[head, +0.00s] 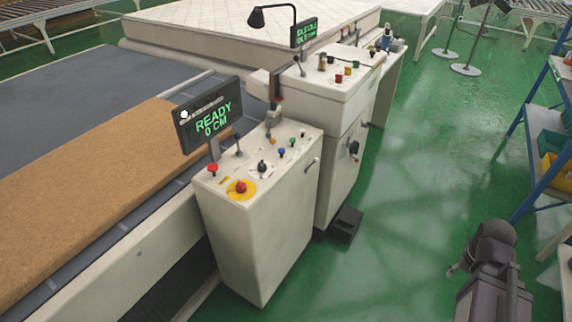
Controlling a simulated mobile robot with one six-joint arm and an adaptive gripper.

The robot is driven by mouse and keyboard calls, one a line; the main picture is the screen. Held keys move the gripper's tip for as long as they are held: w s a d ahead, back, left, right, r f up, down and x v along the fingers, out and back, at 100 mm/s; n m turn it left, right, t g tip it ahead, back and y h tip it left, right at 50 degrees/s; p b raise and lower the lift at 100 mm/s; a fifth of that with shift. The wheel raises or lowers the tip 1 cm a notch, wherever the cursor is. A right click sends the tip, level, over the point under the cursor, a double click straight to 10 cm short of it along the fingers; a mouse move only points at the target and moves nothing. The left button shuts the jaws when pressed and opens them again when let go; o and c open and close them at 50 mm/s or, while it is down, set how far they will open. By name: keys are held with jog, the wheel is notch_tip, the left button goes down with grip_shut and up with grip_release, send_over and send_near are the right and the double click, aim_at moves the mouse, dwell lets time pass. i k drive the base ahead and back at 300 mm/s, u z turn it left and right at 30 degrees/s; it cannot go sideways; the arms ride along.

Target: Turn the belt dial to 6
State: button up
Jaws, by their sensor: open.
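The front control cabinet (262,215) is white with a sloped top. A black knob (262,167) sits near the middle of that top, likely the belt dial; its marks are too small to read. The display (208,115) above it reads "READY 0 CM". My gripper (453,270) is at the lower right, mostly hidden behind my dark arm, with only a small tip showing. It is open and apart from the cabinet, over the floor to its right.
A yellow-ringed red button (241,187), a red knob (212,168), a lever and coloured knobs share the top. A second cabinet (338,100) stands behind. The conveyor (95,85) carries a brown slab (85,180). A shelf (545,130) stands right; green floor (420,170) between is clear.

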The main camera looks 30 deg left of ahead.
aim_at(262, 167)
jog(key=z, duration=0.15)
jog(key=k, duration=1)
jog(key=u, duration=1.4)
jog(key=i, duration=1)
jog(key=z, duration=0.1)
